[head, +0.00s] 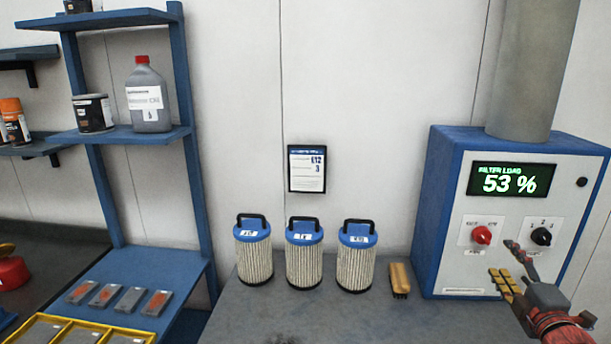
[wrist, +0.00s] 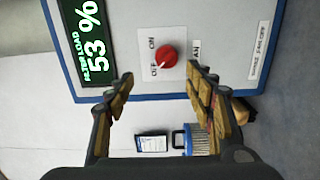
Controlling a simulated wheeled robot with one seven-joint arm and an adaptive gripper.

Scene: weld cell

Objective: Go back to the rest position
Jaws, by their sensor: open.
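My gripper (head: 508,265) is open and empty in front of the blue and white filter unit (head: 450,220) at the right of the head view. In the wrist view my gripper (wrist: 160,80) has its two fingers spread, with the red knob (wrist: 168,57) showing just beyond the gap between them. The red knob also shows in the head view (head: 481,235), left of a black knob (head: 541,237). The display (head: 511,180) above them reads FILTER LOAD 53 %. I cannot tell whether a finger touches the panel.
Three filter cartridges (head: 254,262) with blue tops stand in a row on the grey bench (head: 330,322). A brush (head: 399,279) lies between them and the unit. A blue shelf (head: 120,134) with a grey bottle (head: 149,98) stands at left. The bench front is clear.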

